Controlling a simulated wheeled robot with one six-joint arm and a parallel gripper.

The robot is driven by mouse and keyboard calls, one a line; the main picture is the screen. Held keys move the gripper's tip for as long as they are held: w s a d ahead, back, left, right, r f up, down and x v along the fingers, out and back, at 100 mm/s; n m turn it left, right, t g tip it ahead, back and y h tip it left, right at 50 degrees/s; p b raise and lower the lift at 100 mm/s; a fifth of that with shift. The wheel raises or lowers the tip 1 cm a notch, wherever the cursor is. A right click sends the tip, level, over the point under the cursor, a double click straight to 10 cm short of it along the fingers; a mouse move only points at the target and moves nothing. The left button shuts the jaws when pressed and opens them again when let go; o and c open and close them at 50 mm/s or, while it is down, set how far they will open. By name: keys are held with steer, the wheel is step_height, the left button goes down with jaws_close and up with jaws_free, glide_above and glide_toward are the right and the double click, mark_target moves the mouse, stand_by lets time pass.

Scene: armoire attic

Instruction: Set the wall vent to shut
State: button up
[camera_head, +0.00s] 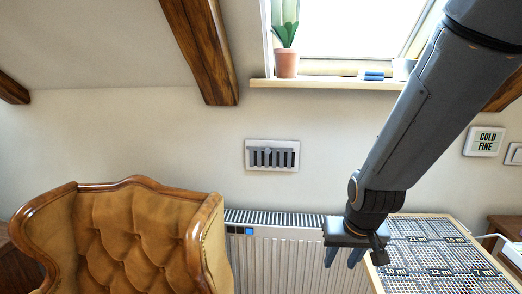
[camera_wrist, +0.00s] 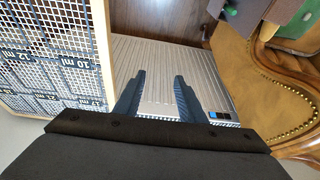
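The wall vent (camera_head: 272,155) is a small white plate with dark vertical slots and a grey strip along the top, on the wall above the radiator. The slots look dark, with grey bars between them. My gripper (camera_head: 343,258) hangs in front of the radiator, below and to the right of the vent, and does not touch it. In the wrist view my gripper (camera_wrist: 162,82) points down at the radiator. Its two fingers are apart with nothing between them. The vent is not in the wrist view.
A tufted leather armchair (camera_head: 135,240) stands at the left. The radiator (camera_head: 285,250) is under the vent. A grid-topped board (camera_head: 430,250) lies at the right. A sill (camera_head: 320,84) above holds a potted plant (camera_head: 286,55). Bare wall surrounds the vent.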

steer(key=w+a+r+t+p, duration=0.25)
steer(key=w+a+t, duration=0.2)
steer(key=w, duration=0.65)
steer(key=t+y+p, duration=0.2)
steer(key=t+p, duration=0.2)
steer(key=t, duration=0.5)
glide_toward(268, 152)
steer(key=w, duration=0.1)
steer(key=shift+w+a+f+p, duration=0.1)
steer(key=shift+w+a+p, duration=0.15)
steer(key=shift+w, duration=1)
steer(key=shift+w+a+r+p, duration=0.15)
steer(key=shift+w+p, duration=0.15)
steer(key=shift+w, duration=1)
steer(key=shift+w+a+f+p, duration=0.15)
steer(key=shift+w+a+p, duration=0.15)
steer(key=shift+w, duration=0.95)
jaws_close()
